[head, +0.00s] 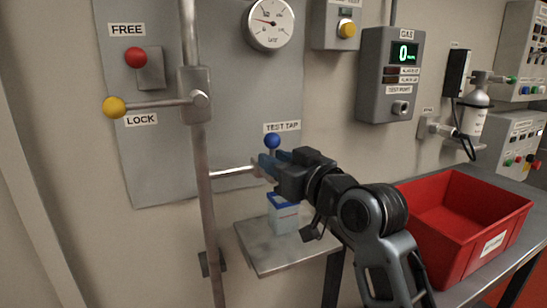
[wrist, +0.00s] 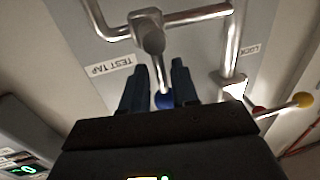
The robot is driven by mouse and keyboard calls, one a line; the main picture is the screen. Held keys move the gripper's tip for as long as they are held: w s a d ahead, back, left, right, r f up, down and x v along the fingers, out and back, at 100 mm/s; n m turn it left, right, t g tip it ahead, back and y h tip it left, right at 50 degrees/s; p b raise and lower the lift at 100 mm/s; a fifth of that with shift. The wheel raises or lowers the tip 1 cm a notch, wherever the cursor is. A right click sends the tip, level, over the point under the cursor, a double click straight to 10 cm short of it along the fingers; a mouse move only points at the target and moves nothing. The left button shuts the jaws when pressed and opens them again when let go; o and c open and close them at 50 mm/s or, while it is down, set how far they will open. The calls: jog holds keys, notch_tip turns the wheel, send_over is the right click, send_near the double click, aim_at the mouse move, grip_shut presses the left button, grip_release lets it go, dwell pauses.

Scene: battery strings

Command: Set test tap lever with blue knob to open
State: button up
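The test tap's blue knob (head: 272,141) stands up just under the TEST TAP label (head: 282,126) on the grey wall panel. In the wrist view the tap body (wrist: 148,32) is at the top, with the lever (wrist: 160,72) running down to the blue knob (wrist: 164,100). My gripper (head: 266,163) is at the tap, its fingers pointing left toward the pipe. In the wrist view my gripper's fingers (wrist: 161,66) are apart, one on each side of the lever and knob. I cannot tell whether either finger touches. In the head view my gripper hides the tap body.
A lever with a yellow knob (head: 114,107) lies left between the FREE and LOCK labels, near a red knob (head: 136,57). A vertical pipe (head: 206,190) stands left of my gripper. A blue-lidded container (head: 284,219) sits on a small shelf (head: 262,250) below. A red crate (head: 480,222) is right.

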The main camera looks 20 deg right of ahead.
jog(key=shift+w+a, duration=0.2)
jog(key=shift+w, duration=0.55)
jog(key=shift+c, duration=0.4)
grip_shut()
